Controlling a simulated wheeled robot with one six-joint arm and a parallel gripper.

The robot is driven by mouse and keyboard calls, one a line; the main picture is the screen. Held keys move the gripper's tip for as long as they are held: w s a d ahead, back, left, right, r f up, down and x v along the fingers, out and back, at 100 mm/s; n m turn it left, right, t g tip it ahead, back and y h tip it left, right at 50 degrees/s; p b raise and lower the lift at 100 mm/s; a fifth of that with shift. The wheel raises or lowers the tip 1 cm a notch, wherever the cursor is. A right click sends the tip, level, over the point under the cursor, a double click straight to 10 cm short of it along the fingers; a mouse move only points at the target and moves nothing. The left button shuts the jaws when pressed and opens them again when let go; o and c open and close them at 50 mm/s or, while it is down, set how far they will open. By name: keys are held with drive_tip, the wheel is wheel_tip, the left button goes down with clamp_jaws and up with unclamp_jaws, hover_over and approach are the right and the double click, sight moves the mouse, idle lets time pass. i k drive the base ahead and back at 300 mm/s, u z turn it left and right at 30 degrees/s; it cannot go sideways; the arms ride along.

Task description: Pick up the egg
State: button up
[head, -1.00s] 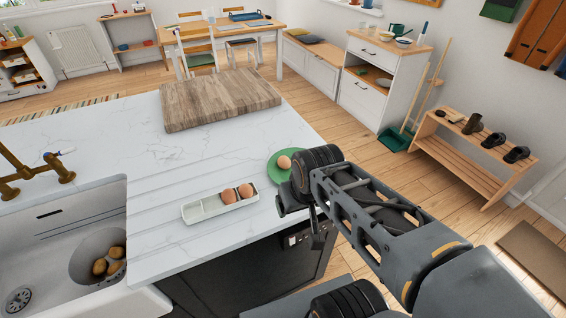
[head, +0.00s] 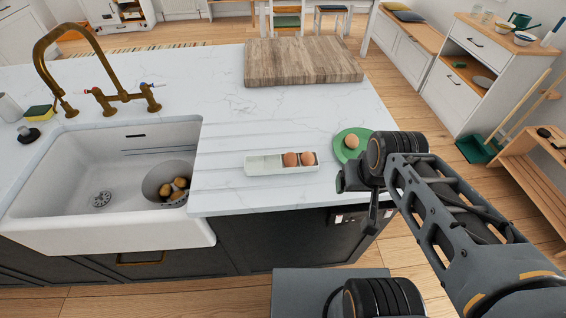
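A single brown egg (head: 352,142) lies on a round green plate (head: 341,150) near the right end of the white counter. Two more eggs (head: 290,159) sit side by side in the right part of a white egg tray (head: 262,165), left of the plate. My gripper (head: 352,184) hangs at the counter's front edge, just in front of the plate and apart from the lone egg. My arm covers the plate's right side. The fingers are small and dark, and I cannot see whether they are open.
A wooden board (head: 303,62) lies at the back of the counter. At left are a white sink (head: 70,185) with a colander (head: 160,178) of brown round things, and a brass tap (head: 95,75). The counter between board and tray is clear.

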sight(351, 140)
drive_tip(key=u, duration=3.3)
drive_tip(key=k, duration=0.9)
drive_tip(key=z, duration=1.6)
